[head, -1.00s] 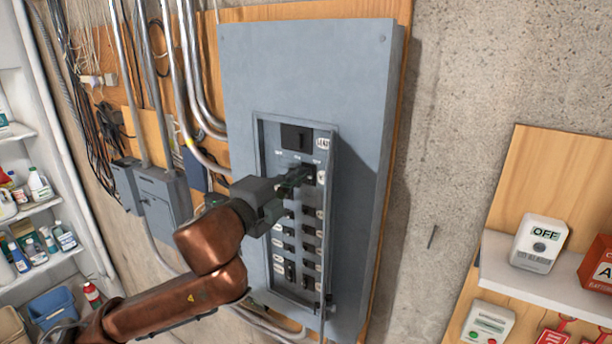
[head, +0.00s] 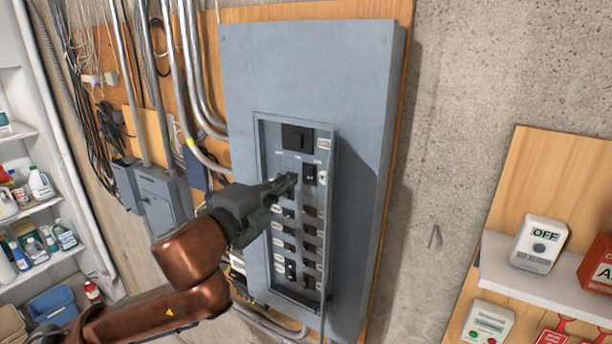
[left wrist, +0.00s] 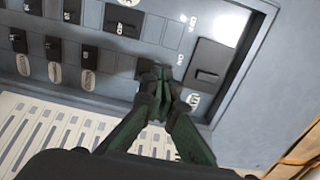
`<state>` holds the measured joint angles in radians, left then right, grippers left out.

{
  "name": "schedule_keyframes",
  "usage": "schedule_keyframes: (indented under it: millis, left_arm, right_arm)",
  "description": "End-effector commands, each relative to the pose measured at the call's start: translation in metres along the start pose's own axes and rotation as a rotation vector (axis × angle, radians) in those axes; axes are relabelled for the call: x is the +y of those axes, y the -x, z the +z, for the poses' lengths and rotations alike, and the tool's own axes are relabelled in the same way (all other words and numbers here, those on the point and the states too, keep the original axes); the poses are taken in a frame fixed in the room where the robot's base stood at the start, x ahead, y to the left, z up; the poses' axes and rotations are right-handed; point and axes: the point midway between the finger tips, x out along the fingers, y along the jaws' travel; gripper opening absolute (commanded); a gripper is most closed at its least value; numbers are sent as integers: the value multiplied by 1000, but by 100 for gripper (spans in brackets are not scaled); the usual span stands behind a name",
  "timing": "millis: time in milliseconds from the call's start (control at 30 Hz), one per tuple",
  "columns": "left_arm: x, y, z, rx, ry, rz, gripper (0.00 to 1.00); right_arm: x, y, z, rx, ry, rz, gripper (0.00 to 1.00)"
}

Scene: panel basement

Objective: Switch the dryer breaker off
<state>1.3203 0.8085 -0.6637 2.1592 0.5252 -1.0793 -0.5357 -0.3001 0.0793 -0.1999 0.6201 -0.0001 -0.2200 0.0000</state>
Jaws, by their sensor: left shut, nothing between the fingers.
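The grey breaker panel (head: 300,70) is mounted on a wooden board, and its breaker field is exposed. My left gripper (head: 289,181) is shut and empty, with its fingertips in front of the upper left breaker position. In the left wrist view the shut fingertips (left wrist: 158,80) cover part of a dark breaker; I cannot tell if they touch it. A wide upper right breaker (head: 310,173) is uncovered; it also shows in the left wrist view (left wrist: 123,20). The labels are too small to read, so I cannot tell which breaker is the dryer's. My right gripper is out of view.
The large main breaker (head: 297,137) sits at the top of the field. Several smaller breakers (head: 290,270) run below in two columns. A shelf with an OFF-marked box (head: 539,243) is at the right.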

Motion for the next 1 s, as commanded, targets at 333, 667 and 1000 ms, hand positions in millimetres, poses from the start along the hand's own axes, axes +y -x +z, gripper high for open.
schedule_keyframes:
  millis: [333, 667, 1000]
  left_arm:
    - [0, 27, 1, -2, -1, 0, 0]
    - [0, 35, 0, -1, 0, 0, 0]
    - [49, 28, 18, -24, 102, 51, 0]
  right_arm:
    - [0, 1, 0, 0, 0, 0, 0]
    - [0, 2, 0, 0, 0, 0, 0]
    - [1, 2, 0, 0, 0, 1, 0]
